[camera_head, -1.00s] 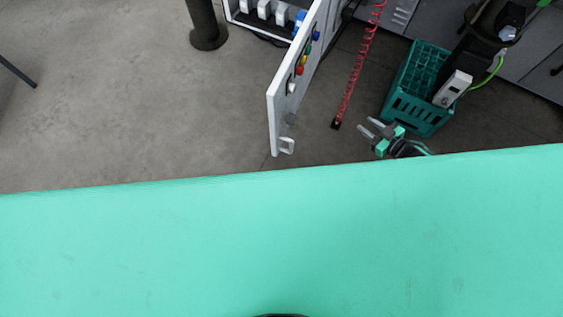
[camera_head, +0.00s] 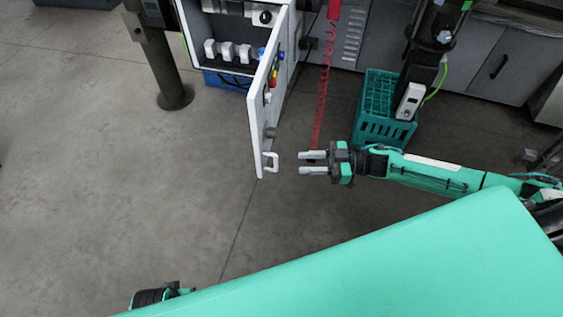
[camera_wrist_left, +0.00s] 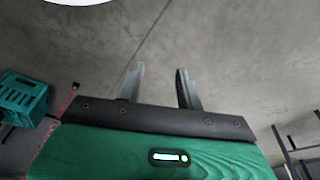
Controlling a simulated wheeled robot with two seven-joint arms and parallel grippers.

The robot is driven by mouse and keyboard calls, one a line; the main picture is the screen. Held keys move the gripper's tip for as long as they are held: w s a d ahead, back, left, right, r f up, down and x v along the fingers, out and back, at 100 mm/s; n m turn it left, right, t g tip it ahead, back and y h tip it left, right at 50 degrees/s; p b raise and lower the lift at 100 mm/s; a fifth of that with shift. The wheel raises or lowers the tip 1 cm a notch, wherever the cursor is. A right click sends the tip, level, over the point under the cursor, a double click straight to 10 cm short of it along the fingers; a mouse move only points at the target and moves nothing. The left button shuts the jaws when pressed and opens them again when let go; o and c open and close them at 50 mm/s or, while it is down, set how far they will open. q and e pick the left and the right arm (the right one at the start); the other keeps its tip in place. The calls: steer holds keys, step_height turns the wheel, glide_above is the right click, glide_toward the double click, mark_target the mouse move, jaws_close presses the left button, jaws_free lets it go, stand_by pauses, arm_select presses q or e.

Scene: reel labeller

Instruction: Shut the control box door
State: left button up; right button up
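The control box (camera_head: 285,14) stands at the top of the head view with its front open, showing switches inside. Its grey-white door (camera_head: 257,117) is swung out towards me, with coloured buttons and a pale handle (camera_head: 271,162) near its free end. My right gripper (camera_head: 313,163) is open and empty. Its two fingers point left at the handle, a short gap to the handle's right. My left gripper is open and empty in the left wrist view (camera_wrist_left: 160,86). In the head view only part of the left arm's end shows at the lower edge, its fingers unclear.
A teal crate (camera_head: 383,131) stands on the floor behind my right arm, below a dark machine column (camera_head: 428,45). A red coiled cable (camera_head: 322,95) hangs right of the door. A dark post (camera_head: 164,66) stands left of the box. The floor left of the door is clear.

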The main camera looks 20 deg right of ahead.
steer(key=x, duration=0.7)
steer(key=shift+a, duration=0.2)
steer(key=shift+f, duration=0.1)
jaws_close()
